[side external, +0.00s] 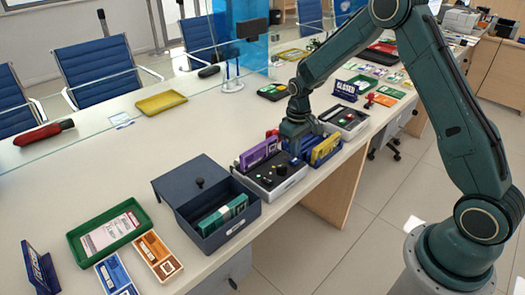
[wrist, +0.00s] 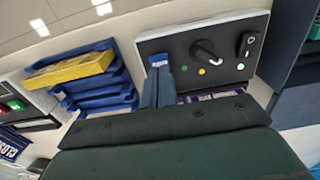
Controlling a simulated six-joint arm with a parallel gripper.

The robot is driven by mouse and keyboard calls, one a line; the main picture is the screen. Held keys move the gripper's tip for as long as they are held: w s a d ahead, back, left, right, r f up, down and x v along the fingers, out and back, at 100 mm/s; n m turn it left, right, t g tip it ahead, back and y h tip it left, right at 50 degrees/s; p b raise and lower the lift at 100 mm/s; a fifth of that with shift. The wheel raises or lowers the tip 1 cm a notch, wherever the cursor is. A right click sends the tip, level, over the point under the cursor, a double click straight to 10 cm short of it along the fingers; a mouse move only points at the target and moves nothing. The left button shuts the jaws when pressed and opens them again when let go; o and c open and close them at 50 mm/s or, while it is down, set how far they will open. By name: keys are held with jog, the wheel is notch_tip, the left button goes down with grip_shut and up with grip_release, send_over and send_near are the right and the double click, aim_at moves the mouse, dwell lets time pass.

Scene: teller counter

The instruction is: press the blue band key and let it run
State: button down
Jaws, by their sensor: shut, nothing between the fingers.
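The banding machine (side external: 268,180) is a pale box with a black top panel on the counter; it also shows in the wrist view (wrist: 225,30). Its panel carries a black knob or lever (wrist: 207,50), a green button (wrist: 184,69), a yellow button (wrist: 201,71) and a rocker switch (wrist: 248,44). My gripper (side external: 294,150) is shut and empty, reaching down over the machine's far side. In the wrist view the gripper (wrist: 158,72) covers the panel's left end. A small pale and blue patch (wrist: 158,60) shows at the fingertips; the blue key is mostly hidden. I cannot tell whether they touch.
A purple bundle (side external: 258,153) stands along the machine's back. A blue rack (wrist: 100,97) with a yellow bundle (wrist: 68,71) stands beside the machine. An open dark blue box (side external: 183,185) holds a green bundle (side external: 222,214). A green tray (side external: 77,243) lies farther left.

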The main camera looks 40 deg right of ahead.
aim_at(294, 161)
jog(key=shift+f, duration=1)
dwell(0.8)
jog(key=shift+r, duration=0.15)
notch_tip(294, 161, up, 9)
dwell(1.5)
dwell(0.3)
